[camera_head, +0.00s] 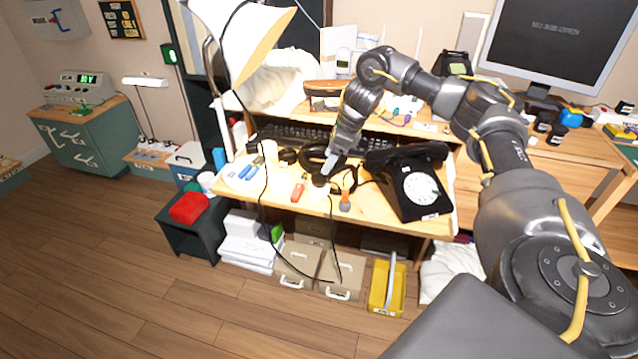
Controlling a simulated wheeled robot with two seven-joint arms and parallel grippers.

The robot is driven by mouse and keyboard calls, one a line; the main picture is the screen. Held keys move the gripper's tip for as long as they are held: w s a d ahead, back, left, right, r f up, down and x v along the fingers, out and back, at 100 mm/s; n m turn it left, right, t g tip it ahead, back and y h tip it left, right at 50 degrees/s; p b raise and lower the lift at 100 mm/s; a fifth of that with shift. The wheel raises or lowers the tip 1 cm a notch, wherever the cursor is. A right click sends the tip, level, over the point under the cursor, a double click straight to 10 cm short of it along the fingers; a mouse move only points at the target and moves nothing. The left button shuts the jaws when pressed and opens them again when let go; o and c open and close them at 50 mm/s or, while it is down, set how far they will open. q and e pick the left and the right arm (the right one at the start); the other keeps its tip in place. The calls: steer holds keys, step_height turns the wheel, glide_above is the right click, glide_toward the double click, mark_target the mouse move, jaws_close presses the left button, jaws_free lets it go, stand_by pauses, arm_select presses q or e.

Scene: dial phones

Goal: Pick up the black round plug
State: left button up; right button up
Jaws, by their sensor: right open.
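A small black round object, which looks like the plug (319,180), lies on the wooden desk near its front edge, left of the black dial phone (411,183). My right gripper (328,168) reaches down from above and is open, its fingertips at or just above the plug. The fingers partly cover the plug, and I cannot tell whether they touch it. Black cable lies around it. My left gripper is not in view.
A red-handled tool (297,192) and an orange-handled brush (345,197) lie close by. Blue items (247,172) and a white lamp (240,40) are to the left. A black cord hangs over the desk's front edge. A monitor (556,40) stands at right.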

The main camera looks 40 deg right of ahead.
mark_target(319, 177)
steer(key=shift+b+x, duration=0.35)
steer(key=shift+x, duration=2.4)
steer(key=shift+a+f, duration=0.1)
steer(key=shift+f, duration=0.4)
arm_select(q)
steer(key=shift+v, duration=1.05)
arm_select(e)
steer(key=c, duration=1)
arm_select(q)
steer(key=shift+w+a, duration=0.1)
